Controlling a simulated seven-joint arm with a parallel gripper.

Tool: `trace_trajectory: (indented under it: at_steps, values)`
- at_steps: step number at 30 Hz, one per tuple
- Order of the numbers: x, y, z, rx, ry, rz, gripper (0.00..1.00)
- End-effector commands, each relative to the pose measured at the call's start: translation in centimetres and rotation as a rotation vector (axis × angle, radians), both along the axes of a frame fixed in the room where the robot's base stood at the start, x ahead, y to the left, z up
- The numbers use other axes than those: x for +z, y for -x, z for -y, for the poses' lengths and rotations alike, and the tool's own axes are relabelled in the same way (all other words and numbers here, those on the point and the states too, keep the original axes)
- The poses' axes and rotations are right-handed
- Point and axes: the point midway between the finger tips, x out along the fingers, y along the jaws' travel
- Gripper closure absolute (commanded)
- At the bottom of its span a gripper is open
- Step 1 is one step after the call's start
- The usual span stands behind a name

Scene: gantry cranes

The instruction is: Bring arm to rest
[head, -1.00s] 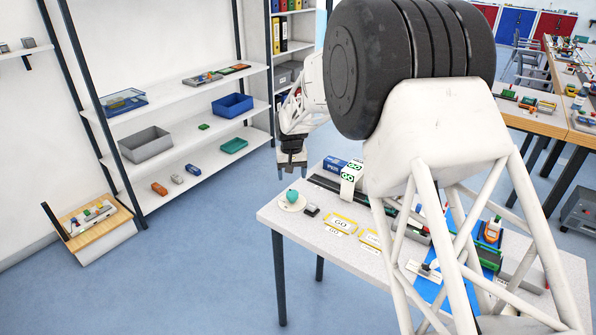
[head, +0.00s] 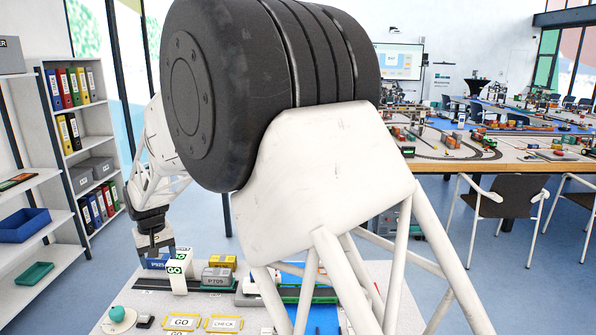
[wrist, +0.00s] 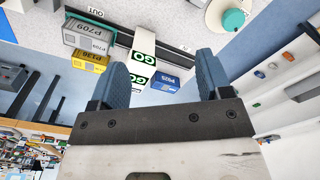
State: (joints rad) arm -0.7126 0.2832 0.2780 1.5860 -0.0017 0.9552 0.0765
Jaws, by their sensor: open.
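My gripper (head: 156,258) hangs at the left in the head view, over or behind the table's far left edge. In the wrist view my gripper (wrist: 162,62) has its two blue fingers wide apart, with nothing held between them. Beyond the fingers, apart from them, are a white block with green GO labels (wrist: 143,58) and a blue container (wrist: 166,83). The head view also shows the GO block (head: 178,277) and the blue container (head: 157,263), close to my gripper. My large arm links hide much of the table.
A grey container (head: 217,278) and a yellow one (head: 223,261) stand right of the GO block. A teal knob (head: 117,314) and yellow-framed GO (head: 181,322) and CHECK (head: 224,324) plates lie nearer. Shelves (head: 85,150) stand left; a long table (head: 490,163) and chair (head: 508,205) are right.

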Motion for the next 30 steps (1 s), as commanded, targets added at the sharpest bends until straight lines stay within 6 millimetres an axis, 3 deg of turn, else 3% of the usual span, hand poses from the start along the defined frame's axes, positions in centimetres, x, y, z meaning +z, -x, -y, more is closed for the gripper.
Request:
trace_trajectory:
  at_steps: [3, 14, 23, 30]
  values:
    - [2.4, -0.1, 4.4, -0.036, -0.007, 0.009, 0.28]
    - [7.9, 1.6, 16.5, -0.137, -0.023, 0.035, 0.28]
    - [11.3, 4.8, 26.0, -0.222, -0.034, 0.058, 0.28]
    - [13.2, 8.4, 33.1, -0.29, -0.041, 0.076, 0.28]
